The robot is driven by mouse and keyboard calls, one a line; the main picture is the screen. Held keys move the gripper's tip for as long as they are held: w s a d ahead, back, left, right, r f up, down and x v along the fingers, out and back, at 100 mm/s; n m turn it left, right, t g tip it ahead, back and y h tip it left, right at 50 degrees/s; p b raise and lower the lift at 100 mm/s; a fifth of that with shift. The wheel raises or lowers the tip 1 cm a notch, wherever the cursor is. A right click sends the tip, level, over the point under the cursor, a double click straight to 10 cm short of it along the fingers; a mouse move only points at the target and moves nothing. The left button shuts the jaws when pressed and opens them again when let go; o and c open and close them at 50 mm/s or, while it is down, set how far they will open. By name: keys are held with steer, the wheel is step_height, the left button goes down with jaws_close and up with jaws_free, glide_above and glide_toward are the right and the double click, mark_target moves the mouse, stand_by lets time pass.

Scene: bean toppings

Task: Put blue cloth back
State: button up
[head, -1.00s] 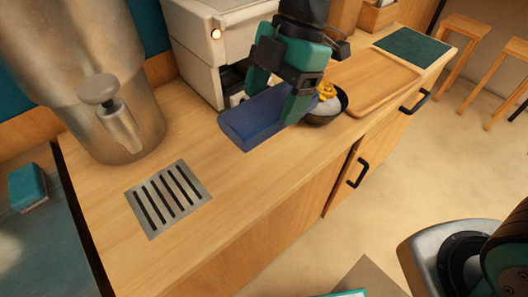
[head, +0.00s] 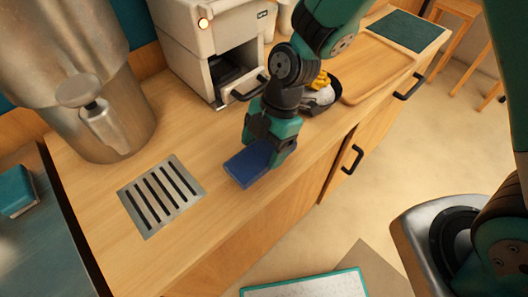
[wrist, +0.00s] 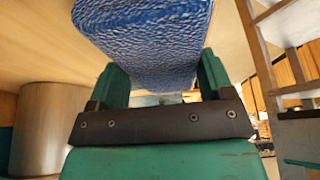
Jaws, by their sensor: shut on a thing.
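The blue cloth (head: 246,166) is a folded, block-like blue piece with a textured surface. My gripper (head: 272,143) is shut on it, over the wooden counter to the right of the slotted drain plate. In the wrist view the cloth (wrist: 145,42) fills the top middle between the two green fingers of my gripper (wrist: 162,82). In the head view the cloth is low, at or just above the counter; I cannot tell if it touches. The fingers hide part of its right end.
A slotted metal drain plate (head: 160,195) lies left of the cloth. A metal urn (head: 85,85) and a white machine (head: 205,50) stand behind. A bowl with yellow topping (head: 322,92) and a wooden tray (head: 378,68) are at right. The wooden counter (head: 215,135) is clear around the cloth.

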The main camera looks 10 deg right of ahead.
mark_target(268, 145)
steer(key=shift+f, duration=1.6)
steer(key=shift+f, duration=0.2)
steer(key=o, duration=0.9)
steer(key=shift+r, duration=0.1)
steer(key=shift+m, duration=0.5)
steer(key=v, duration=0.9)
steer(key=b+v, duration=0.1)
steer(key=v, duration=0.3)
steer(key=shift+s+d+r, duration=0.1)
steer(key=shift+s+r, duration=0.15)
steer(key=shift+s, duration=0.1)
steer(key=s+d+r+m, duration=0.1)
steer(key=s+r+m, duration=0.2)
steer(key=s+m, duration=0.1)
steer(key=s+d+r+m+t, duration=0.1)
steer(key=s+d+r+m, duration=0.1)
steer(key=s+r+m, duration=0.2)
steer(key=s+d+r+m+t, duration=0.1)
steer(key=s+d+r+m, duration=0.1)
steer(key=m, duration=0.6)
steer(key=shift+s+d+r+m+y, duration=0.1)
steer(key=shift+s+r+m+y, duration=0.2)
steer(key=shift+s, duration=0.35)
steer(key=shift+s+d+r+m, duration=0.1)
steer(key=shift+s+r, duration=0.3)
steer(key=shift+s, duration=0.3)
